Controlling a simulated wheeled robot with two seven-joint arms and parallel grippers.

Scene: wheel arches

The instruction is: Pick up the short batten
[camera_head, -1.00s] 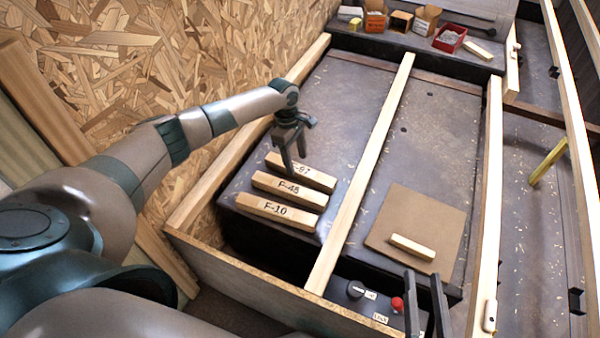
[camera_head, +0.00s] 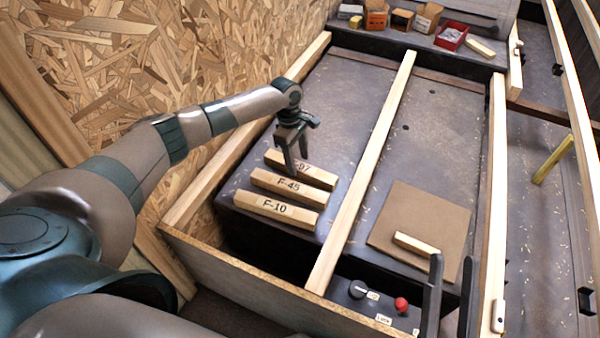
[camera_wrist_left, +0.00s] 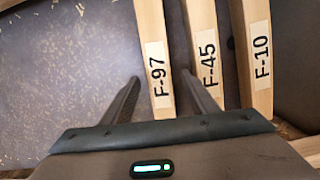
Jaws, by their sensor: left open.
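A short, plain pale batten (camera_head: 416,244) lies on a square brown board (camera_head: 402,212) at the right of the dark worktop. Three longer battens lie side by side at the left: F-97 (camera_head: 320,177), F-45 (camera_head: 290,187) and F-10 (camera_head: 276,208). My left gripper (camera_head: 296,163) is open at F-97. In the left wrist view F-97 (camera_wrist_left: 157,65) runs between the open fingers (camera_wrist_left: 161,80); contact cannot be told.
A long pale rail (camera_head: 362,165) divides the worktop between the labelled battens and the board. An OSB wall (camera_head: 130,70) stands at the left. A red knob (camera_head: 401,304) is at the front. Small boxes (camera_head: 402,19) and a red tray (camera_head: 451,37) are at the back.

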